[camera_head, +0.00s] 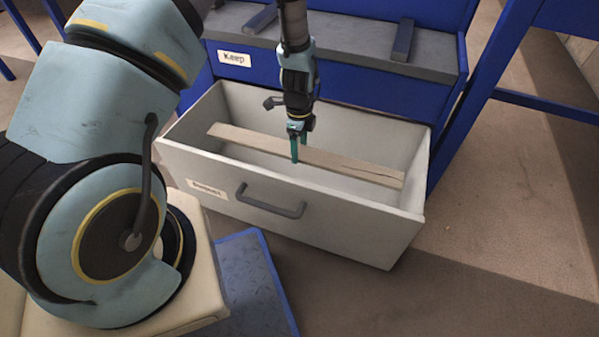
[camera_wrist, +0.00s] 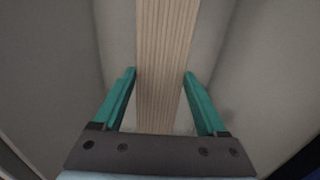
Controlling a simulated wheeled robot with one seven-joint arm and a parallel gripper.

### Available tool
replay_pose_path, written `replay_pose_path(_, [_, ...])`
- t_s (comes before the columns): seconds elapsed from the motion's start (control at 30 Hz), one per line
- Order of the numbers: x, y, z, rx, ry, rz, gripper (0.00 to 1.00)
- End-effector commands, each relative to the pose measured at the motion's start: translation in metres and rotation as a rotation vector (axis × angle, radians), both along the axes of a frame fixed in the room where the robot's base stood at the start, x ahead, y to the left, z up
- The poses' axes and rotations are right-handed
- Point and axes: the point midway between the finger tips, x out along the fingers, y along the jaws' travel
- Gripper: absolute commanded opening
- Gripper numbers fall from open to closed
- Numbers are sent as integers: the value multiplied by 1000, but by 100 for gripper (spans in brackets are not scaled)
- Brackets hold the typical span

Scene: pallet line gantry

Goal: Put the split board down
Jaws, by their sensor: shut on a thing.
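The split board (camera_head: 345,166) is a long, narrow, pale plank with a dark crack line toward its right end. It lies lengthwise within the walls of the open white drawer (camera_head: 330,229) in the head view. My gripper (camera_head: 299,148) points down into the drawer and is shut on the board near its middle. In the wrist view my green fingers (camera_wrist: 160,75) stand at both long edges of the board (camera_wrist: 162,50). I cannot tell whether the board touches the drawer floor.
The drawer has a dark handle (camera_head: 270,203) and a small label too blurred to read. Behind it is a blue unit with a "Keep" label (camera_head: 234,58) and a grey top bearing dark bars (camera_head: 403,40). A blue mat (camera_head: 247,280) lies in front; floor at right is clear.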

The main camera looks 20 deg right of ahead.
Motion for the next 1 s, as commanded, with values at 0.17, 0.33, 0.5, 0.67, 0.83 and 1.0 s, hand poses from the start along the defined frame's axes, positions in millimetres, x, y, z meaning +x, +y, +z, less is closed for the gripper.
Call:
replay_pose_path(0.17, [0, 0, -23, 1, 0, 0, 0])
replay_pose_path(0.33, [0, 0, -38, 1, -1, 1, 0])
replay_pose_path(0.5, [0, 1, -61, 1, 0, 2, 0])
replay_pose_path(0.67, [1, 0, -60, 0, -1, 1, 0])
replay_pose_path(0.83, [0, 0, -62, 0, 0, 1, 0])
replay_pose_path(1.0, [1, 0, -67, -1, -1, 1, 0])
